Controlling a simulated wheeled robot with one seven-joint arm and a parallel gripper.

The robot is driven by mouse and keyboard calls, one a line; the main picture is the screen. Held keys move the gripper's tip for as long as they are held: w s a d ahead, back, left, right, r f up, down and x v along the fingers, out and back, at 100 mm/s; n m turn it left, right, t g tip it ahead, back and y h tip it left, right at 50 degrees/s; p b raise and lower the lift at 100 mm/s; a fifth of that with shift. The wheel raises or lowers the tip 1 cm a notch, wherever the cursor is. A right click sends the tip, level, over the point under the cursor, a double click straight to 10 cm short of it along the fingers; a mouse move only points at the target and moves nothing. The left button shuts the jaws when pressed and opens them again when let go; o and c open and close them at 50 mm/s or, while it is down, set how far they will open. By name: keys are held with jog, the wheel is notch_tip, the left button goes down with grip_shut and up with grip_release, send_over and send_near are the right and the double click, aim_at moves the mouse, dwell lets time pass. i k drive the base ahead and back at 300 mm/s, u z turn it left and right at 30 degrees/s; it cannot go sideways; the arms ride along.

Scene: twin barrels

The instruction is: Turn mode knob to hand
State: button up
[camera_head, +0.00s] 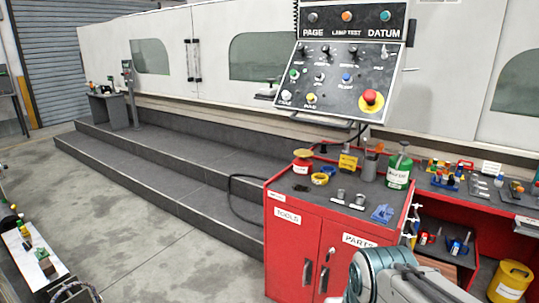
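A dark control panel (333,82) hangs at upper centre-right and carries several knobs and buttons. A row of small dark knobs or switches (326,50) runs along its upper part, with tiny labels. I cannot read which one is the mode knob or where it points. A rounded teal-grey link of my arm shows at lower right, well below the panel. My gripper's fingers are not in view.
A red tool cabinet (293,252) stands below the panel, its top holding cups, a green can (399,171) and small parts. A red bench (468,207) adjoins it at right, with a yellow bucket (511,281) below. Dark steps (160,165) and open floor (140,230) lie left.

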aim_at(301, 48)
jog(key=u, duration=1.8)
jog(key=i, duration=0.4)
jog(key=z, duration=1.55)
jog(key=i, duration=1.7)
jog(key=z, duration=0.25)
